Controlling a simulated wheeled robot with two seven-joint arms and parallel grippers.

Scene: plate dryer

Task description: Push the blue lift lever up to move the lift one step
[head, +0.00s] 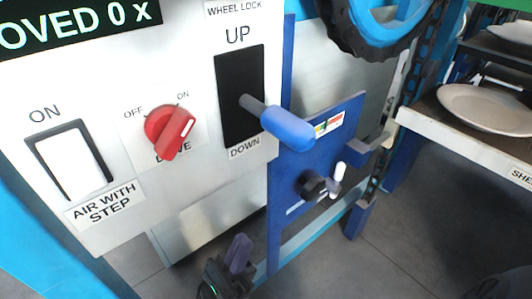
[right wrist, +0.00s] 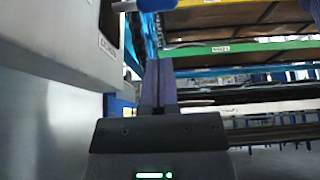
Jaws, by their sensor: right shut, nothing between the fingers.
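The blue lift lever (head: 287,128) sticks out on a grey shaft from a black slot (head: 238,95) marked UP and DOWN on the white panel. Its shaft meets the slot at about mid-height, and the handle tilts down to the right. My right gripper (head: 241,240) is below the lever, apart from it, with its fingers shut and empty. In the right wrist view, the shut fingers (right wrist: 158,66) point up the picture, and a blue handle (right wrist: 155,4), seemingly the lever, is partly cut off at the top edge. My left gripper is not in view.
The panel also holds a red OFF/ON knob (head: 170,131) and a white AIR WITH STEP switch (head: 71,164). A blue wheel (head: 388,22) is above. Shelves with white plates (head: 487,108) stand at right.

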